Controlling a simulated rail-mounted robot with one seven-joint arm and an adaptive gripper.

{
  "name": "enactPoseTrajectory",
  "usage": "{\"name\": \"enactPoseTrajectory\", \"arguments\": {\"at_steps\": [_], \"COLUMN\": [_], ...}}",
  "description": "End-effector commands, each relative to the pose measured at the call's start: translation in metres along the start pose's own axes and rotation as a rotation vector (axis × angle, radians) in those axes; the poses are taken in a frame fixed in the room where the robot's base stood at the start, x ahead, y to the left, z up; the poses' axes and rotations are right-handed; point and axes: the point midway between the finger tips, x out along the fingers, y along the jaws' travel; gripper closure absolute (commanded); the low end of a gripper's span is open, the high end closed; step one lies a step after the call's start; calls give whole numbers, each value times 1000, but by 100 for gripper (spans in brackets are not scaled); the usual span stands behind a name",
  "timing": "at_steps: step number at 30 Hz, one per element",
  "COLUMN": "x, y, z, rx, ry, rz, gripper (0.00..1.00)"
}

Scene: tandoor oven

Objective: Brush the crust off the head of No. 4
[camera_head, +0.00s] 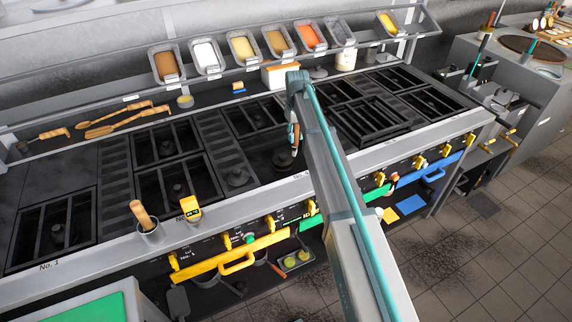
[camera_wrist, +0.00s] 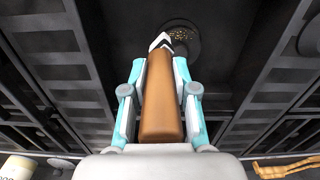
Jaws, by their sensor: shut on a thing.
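My gripper (camera_wrist: 160,72) is shut on the brown handle of a brush (camera_wrist: 162,104), with a finger on each side. The brush's pale and dark tip points up the picture toward a round dark burner head (camera_wrist: 181,36). Light brown specks of crust show on that head. The tip overlaps the head's lower edge in the picture; I cannot tell whether they touch. In the head view my gripper (camera_head: 294,138) is above the range, near a burner (camera_head: 285,159) with no grate over it. The burner's number is not clearly readable there.
Black grates (camera_head: 177,190) cover burners on both sides. Food pans (camera_head: 207,56) stand on the back shelf. Wooden utensils (camera_head: 120,120) lie at the back left. A cup with a wooden handle (camera_head: 149,232) and a yellow device (camera_head: 190,208) stand on the front ledge.

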Motion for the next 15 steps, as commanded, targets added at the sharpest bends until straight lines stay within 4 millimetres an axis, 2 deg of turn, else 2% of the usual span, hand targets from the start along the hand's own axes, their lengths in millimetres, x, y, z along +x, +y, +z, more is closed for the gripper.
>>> {"name": "enactPoseTrajectory", "arguments": {"at_steps": [8, 15], "x": [0, -1], "y": [-8, -27], "z": [0, -1], "rx": [-1, -1], "ry": [0, 0], "rz": [0, 0], "gripper": [100, 100]}}
